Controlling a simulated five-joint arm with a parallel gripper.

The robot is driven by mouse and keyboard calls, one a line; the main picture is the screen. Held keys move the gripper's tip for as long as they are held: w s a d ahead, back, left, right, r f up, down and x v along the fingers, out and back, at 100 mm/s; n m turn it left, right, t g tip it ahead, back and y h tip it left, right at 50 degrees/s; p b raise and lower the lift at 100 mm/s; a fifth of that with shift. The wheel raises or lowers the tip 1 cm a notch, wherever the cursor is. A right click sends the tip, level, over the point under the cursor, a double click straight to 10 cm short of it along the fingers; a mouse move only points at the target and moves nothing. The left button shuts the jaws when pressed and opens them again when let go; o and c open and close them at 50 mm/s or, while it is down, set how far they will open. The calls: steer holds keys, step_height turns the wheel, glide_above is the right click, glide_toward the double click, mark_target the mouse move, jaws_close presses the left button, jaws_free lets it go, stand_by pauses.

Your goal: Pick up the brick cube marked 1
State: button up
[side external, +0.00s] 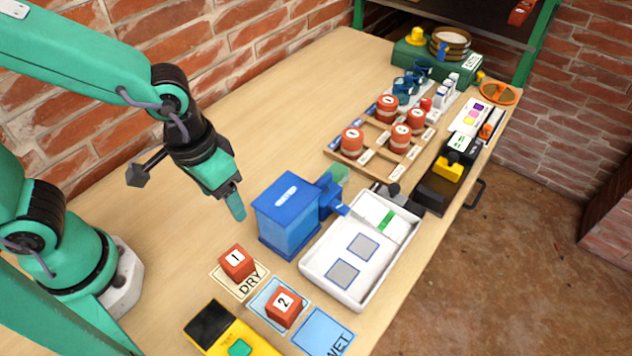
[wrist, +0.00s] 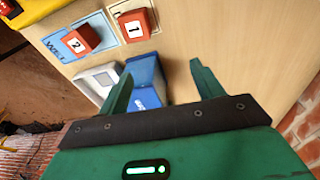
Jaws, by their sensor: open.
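The brick cube marked 1 (side external: 236,263) is red-orange with a white label on top. It sits on the card marked DRY (side external: 247,284) near the front of the table. In the wrist view the cube marked 1 (wrist: 134,26) is at the top, beyond the fingertips. My gripper (side external: 236,210) is above the table, higher than the cube and behind it, beside the blue box. In the wrist view its green fingers (wrist: 160,80) are spread apart with nothing held between them.
The brick cube marked 2 (side external: 285,308) sits on a blue card just right of cube 1. A blue box (side external: 287,216) stands close to my gripper, with a white tray (side external: 318,295) beside it. A yellow device (side external: 222,335) lies in front. The table left of the blue box is clear.

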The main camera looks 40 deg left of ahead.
steer(key=g, duration=0.1)
glide_above(235, 258)
steer(key=shift+y, duration=0.4)
step_height(235, 258, down, 5)
steer(key=shift+w+r, duration=0.1)
steer(key=shift+f, duration=1.3)
steer(key=shift+f, duration=2.6)
steer(key=shift+c, duration=0.5)
steer(key=c, duration=1.1)
